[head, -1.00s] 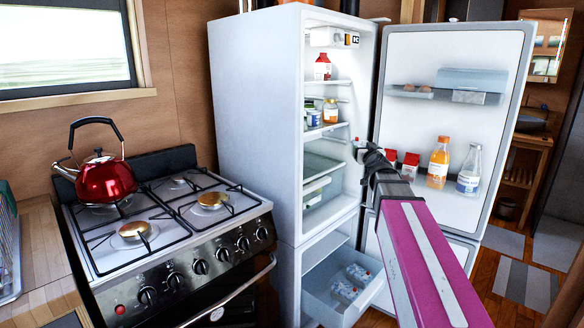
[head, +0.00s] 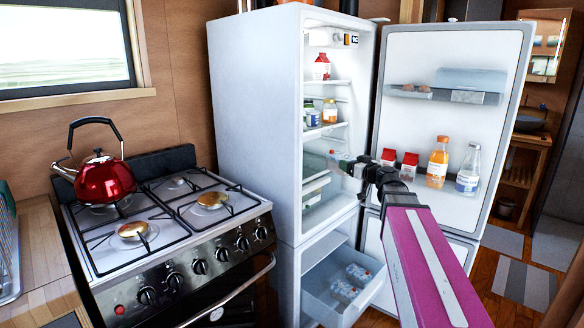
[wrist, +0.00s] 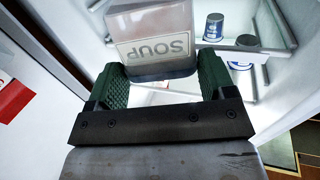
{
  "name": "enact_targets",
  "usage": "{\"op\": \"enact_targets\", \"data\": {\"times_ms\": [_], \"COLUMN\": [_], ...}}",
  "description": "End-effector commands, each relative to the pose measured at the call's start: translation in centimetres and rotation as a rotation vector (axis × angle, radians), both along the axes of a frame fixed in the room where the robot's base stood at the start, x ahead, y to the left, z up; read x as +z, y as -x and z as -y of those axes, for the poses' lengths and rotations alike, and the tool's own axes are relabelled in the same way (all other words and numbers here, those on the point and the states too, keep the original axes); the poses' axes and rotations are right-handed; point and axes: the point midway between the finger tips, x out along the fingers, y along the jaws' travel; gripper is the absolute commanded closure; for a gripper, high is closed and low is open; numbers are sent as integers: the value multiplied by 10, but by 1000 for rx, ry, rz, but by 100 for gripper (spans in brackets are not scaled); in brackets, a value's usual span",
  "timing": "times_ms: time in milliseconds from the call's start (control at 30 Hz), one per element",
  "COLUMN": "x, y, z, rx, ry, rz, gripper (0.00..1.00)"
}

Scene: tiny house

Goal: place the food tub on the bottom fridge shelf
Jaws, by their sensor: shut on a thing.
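The food tub, a clear container labelled SOUP, shows upside down in the wrist view (wrist: 152,38) between the two green finger pads of my gripper (wrist: 161,80). My gripper is shut on it. In the head view my gripper (head: 350,165) is at the fridge opening, and only a small part of the tub (head: 338,156) shows beyond it. The bottom fridge shelf (head: 314,161) lies just above the clear drawer, at about the tub's height in the picture. My gripper and the tub partly hide it. I cannot tell whether the tub touches the shelf.
The fridge door (head: 455,115) stands open on the right, with bottles and red-topped cartons in its rack. The shelf above holds jars (head: 329,111). An open freezer drawer (head: 345,287) sticks out below. The stove (head: 165,215) with a red kettle (head: 104,178) stands left.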

Motion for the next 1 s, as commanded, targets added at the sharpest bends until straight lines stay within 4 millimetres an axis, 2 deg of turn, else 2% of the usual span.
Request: {"op": "enact_targets", "data": {"times_ms": [300, 433, 567, 1000], "x": [24, 30, 30, 30], "y": [34, 36, 23, -39], "z": [-23, -30, -47, -125], "rx": [270, 308, 314, 312], "ry": [-1, -1, -1, -1], "rz": [2, 0, -1, -1], "gripper": [68, 68, 68, 68]}}
